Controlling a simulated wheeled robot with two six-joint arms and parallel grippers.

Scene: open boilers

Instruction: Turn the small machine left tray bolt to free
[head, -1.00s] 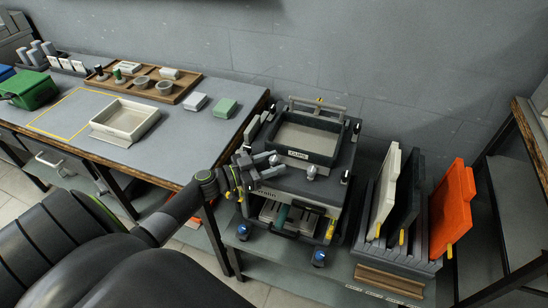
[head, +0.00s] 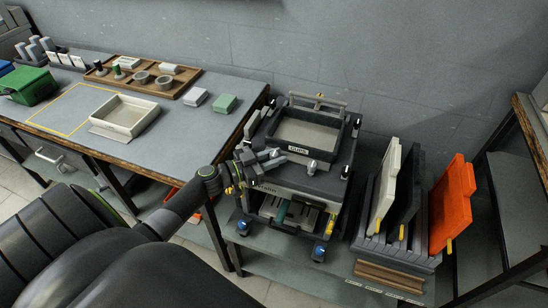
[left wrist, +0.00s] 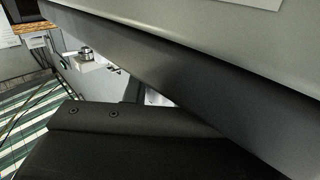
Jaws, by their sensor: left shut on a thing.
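The small machine (head: 262,188) stands on a low shelf right of the long table. A dark-rimmed tray (head: 330,152) with a pale floor sits on its top. My left gripper (head: 272,159) is at the tray's front left corner, shut on the left tray bolt, which its fingers largely hide. Another grey bolt (head: 311,167) shows uncovered to the right, at the tray's front. In the left wrist view dark surfaces fill most of the picture, and a silver round knob (left wrist: 85,52) shows on a pale ledge. The bolt's turn angle cannot be made out. My right gripper is not in view.
Below the tray is an open bay with a green handle (head: 283,211). Blue knobs (head: 318,251) stand at the machine's front. White, black and orange panels (head: 455,205) stand in a rack to the right. The long table (head: 75,135) is close on the left.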

